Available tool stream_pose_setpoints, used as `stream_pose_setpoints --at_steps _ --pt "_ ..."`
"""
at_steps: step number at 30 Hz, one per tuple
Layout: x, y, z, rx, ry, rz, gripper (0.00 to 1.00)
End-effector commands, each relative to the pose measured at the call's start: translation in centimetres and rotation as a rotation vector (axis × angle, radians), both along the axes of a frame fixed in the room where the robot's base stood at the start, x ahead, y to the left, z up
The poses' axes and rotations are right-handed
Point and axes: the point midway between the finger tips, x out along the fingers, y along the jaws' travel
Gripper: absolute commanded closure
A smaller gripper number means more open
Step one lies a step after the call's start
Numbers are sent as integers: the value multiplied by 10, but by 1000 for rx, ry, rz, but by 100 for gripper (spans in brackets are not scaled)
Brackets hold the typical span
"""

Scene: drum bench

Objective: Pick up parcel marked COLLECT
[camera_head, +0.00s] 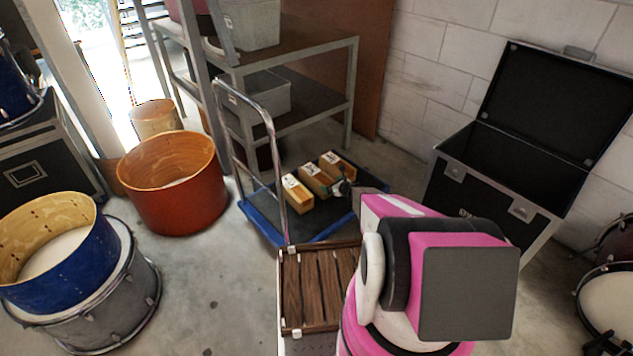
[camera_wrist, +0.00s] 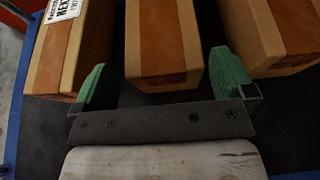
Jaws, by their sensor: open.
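Three brown parcels with tan tape stand side by side on a blue-edged trolley (camera_head: 262,226): a left one (camera_head: 299,197), a middle one (camera_head: 315,181) and a right one (camera_head: 338,166). Each has a white label on top, too small to read in the head view. In the wrist view the left parcel (camera_wrist: 88,50) shows part of a label, cut off, with large letters like "NEX" or "MEX". My gripper (camera_wrist: 160,78) is open and empty, its green fingers on either side of the middle parcel's near end (camera_wrist: 162,40). The right parcel (camera_wrist: 270,35) shows no label there. COLLECT is not readable.
The trolley's metal handle (camera_head: 279,165) rises left of the parcels. A metal shelf (camera_head: 300,52) with grey bins stands behind. An open black case (camera_head: 490,185) is at right. Drums (camera_head: 185,205) stand on the floor at left. A wooden-slatted crate (camera_head: 305,290) is in front.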

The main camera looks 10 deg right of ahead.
Motion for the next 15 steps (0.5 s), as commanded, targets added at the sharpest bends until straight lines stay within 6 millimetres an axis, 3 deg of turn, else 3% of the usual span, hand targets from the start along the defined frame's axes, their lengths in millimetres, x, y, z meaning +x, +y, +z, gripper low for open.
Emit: stream_pose_setpoints --at_steps 15 --pt "40 24 -22 -1 -1 0 0"
